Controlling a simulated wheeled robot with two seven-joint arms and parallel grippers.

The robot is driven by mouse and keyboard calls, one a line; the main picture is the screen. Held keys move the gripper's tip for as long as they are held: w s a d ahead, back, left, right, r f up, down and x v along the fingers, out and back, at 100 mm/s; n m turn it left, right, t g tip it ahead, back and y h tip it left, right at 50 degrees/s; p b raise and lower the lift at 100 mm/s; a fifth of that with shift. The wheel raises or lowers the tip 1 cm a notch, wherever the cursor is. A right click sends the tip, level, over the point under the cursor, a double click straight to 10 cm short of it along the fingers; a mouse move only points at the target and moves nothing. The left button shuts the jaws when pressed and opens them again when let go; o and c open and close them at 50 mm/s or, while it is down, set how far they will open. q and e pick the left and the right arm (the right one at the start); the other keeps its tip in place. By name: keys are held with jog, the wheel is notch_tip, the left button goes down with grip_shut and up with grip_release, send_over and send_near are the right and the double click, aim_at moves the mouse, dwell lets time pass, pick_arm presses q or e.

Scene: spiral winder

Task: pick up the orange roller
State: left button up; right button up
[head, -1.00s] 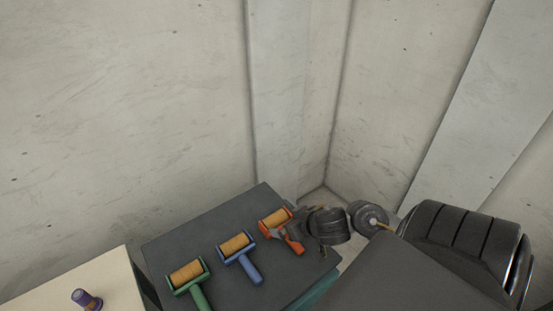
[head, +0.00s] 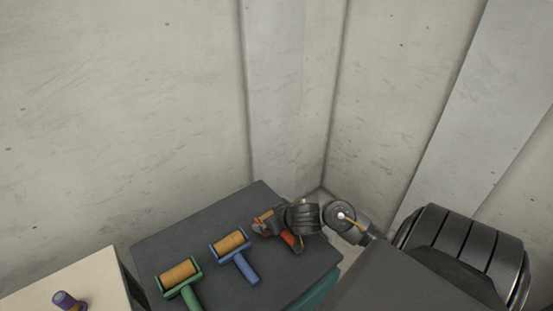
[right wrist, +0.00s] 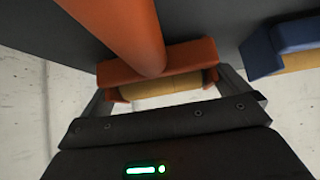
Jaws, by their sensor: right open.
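The orange roller (head: 289,240) lies on the dark table at its right, partly hidden by my right gripper (head: 265,225). In the right wrist view the orange roller (right wrist: 125,35) shows its handle, its crossbar and its tan drum. My right gripper (right wrist: 168,82) is open there, with one finger at each side of the crossbar and drum. I cannot tell whether the fingers touch it. My left gripper is not in view.
A blue roller (head: 243,264) lies just left of the orange one, and a green roller (head: 188,292) farther left. The dark table (head: 180,236) stands near the concrete walls. A pale table (head: 98,273) at the lower left holds a small purple object (head: 64,299).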

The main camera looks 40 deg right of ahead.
jog(key=shift+c, duration=0.4)
jog(key=c, duration=1)
jog(key=shift+o, duration=0.2)
jog(key=shift+r, duration=0.1)
jog(key=shift+r+p, duration=0.5)
notch_tip(320, 180, up, 2)
jog(key=shift+r+p, duration=0.2)
jog(key=shift+p, duration=0.8)
jog(key=s+a+r+p, duration=0.7)
jog(key=s+a+r, duration=0.2)
jog(key=s, duration=0.1)
jog(key=shift+s+a+r, duration=0.15)
jog(key=shift+s+r, duration=0.1)
jog(key=shift+r, duration=0.05)
